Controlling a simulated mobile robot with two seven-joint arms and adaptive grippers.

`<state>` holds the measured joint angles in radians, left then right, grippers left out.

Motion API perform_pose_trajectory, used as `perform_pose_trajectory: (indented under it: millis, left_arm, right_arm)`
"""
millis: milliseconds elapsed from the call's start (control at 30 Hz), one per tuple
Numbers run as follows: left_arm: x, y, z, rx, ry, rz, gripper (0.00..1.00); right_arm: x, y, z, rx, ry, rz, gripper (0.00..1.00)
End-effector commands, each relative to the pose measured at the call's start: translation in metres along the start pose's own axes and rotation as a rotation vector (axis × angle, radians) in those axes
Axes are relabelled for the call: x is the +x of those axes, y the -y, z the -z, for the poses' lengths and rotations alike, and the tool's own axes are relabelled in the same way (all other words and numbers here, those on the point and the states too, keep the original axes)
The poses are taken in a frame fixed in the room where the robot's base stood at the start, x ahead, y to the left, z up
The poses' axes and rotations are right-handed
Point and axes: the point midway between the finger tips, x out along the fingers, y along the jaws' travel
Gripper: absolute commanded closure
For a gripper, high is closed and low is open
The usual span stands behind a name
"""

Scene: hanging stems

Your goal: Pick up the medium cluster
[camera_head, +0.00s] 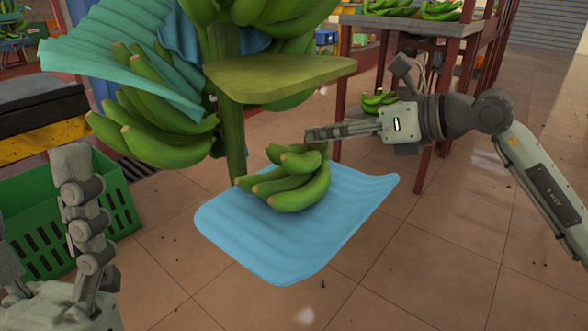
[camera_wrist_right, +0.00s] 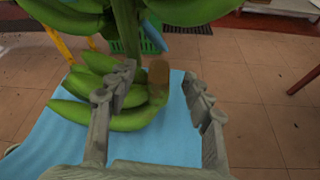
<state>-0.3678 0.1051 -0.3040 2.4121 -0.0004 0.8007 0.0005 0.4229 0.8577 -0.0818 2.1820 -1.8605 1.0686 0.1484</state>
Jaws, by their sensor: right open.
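The medium cluster (camera_head: 290,180) is a bunch of green bananas resting on a blue sheet (camera_head: 335,228). It also shows in the right wrist view (camera_wrist_right: 75,108), where its brownish stem end (camera_wrist_right: 158,78) appears between the fingers. My right gripper (camera_head: 316,136) is at the cluster's upper right end, its fingers pointing left. In the right wrist view the gripper (camera_wrist_right: 160,92) is open, with one finger in front of the bananas and the other over the sheet. Contact cannot be told. My left gripper (camera_head: 40,165) is at the lower left, partly cut off, fingers apart and empty.
A larger banana bunch (camera_head: 165,130) hangs on a thick stem (camera_head: 230,130) just behind the cluster, with a green pad (camera_head: 280,77) above. A green crate (camera_head: 125,205) stands at left. A red-framed table (camera_head: 468,30) is behind my right arm.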

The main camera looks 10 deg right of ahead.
Motion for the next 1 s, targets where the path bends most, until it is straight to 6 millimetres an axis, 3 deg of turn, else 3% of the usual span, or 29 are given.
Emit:
perform_pose_trajectory:
  millis: [133,367,767,1000]
  left_arm:
    - [-0.0005,0.0000,0.0011,0.000,-0.006,0.000,0.30]
    - [-0.0003,-0.0001,0.0014,0.000,-0.008,-0.001,0.30]
    - [-0.0003,0.0000,0.0014,0.000,-0.008,0.000,0.30]
    - [0.0000,0.0000,0.0014,0.000,-0.008,0.000,0.30]
  right_arm:
    - [0.0140,-0.0003,0.0004,0.001,0.000,-0.001,0.49]
    - [0.0152,0.0001,0.0009,0.001,-0.002,0.000,0.49]
    - [0.0150,0.0000,0.0010,0.001,-0.001,0.000,0.97]
    - [0.0139,-0.0007,-0.0021,0.002,0.006,-0.002,1.00]
